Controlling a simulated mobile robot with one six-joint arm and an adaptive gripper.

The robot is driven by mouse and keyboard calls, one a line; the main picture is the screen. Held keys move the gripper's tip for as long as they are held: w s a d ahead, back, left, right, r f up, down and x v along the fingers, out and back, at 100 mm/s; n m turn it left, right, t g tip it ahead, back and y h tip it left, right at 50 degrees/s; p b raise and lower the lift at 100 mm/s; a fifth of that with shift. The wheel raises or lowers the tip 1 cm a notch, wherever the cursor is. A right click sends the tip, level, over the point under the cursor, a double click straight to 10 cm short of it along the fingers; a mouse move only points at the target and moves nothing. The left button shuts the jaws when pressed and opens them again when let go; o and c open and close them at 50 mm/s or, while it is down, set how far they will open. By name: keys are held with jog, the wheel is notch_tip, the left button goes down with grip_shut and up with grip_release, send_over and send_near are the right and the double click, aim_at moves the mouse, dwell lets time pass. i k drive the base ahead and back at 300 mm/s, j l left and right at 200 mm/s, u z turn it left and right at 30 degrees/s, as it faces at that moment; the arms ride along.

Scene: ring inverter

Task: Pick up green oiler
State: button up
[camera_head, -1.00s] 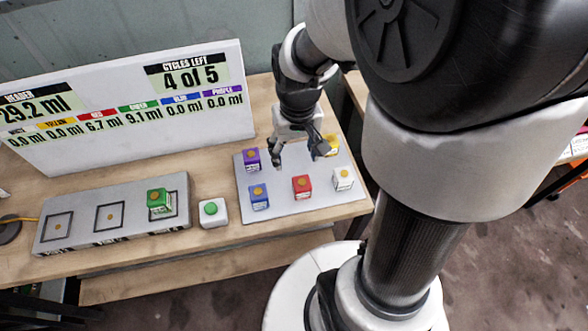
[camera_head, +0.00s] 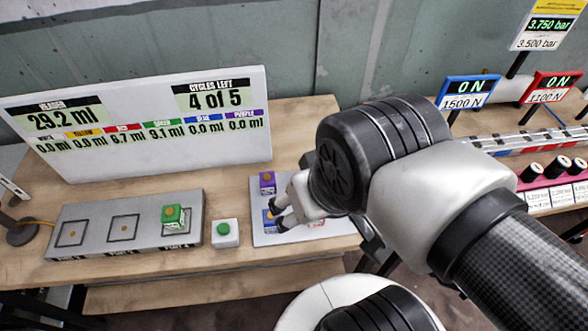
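Nothing is seen held in the gripper.
A white box with a green button (camera_head: 224,232) stands between the green oiler and the tray (camera_head: 260,239). A purple cube (camera_head: 267,182) stands at the tray's back left. My arm hides most of the tray. A white display board (camera_head: 150,150) rises behind the grey block.

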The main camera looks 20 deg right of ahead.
aim_at(174, 217)
jog(key=i+j, duration=0.1)
jog(key=j, duration=0.2)
jog(key=i+j, duration=0.1)
jog(key=j, duration=0.25)
jog(key=i+j, duration=0.15)
jog(key=j, duration=0.15)
jog(key=i+j, duration=0.1)
jog(key=j, duration=0.2)
jog(key=u, duration=0.05)
